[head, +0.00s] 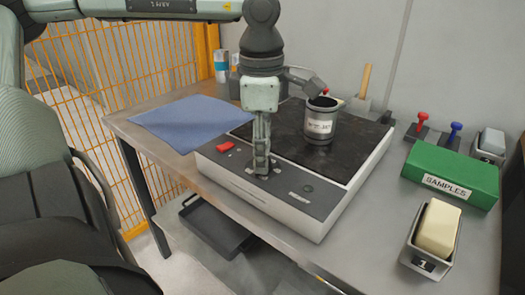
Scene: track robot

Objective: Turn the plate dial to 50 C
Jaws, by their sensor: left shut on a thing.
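The hot plate (325,208) is a wide white unit with a black top and a dark front panel, standing on the metal table. My left gripper (263,168) points straight down at the panel and is shut on the plate dial. The fingers hide the dial, so its setting cannot be read. Small pale marks show on the panel around the fingertips. A red switch (225,148) sits left of the gripper, and a small dark green round spot (308,188) lies to its right. My right gripper is not in view.
A labelled grey metal cup (320,128) stands on the black top, right of my gripper. A blue cloth (190,122) lies to the left. A green SAMPLES box (451,178) and a metal tray (412,255) holding a cream block (438,225) stand at the right.

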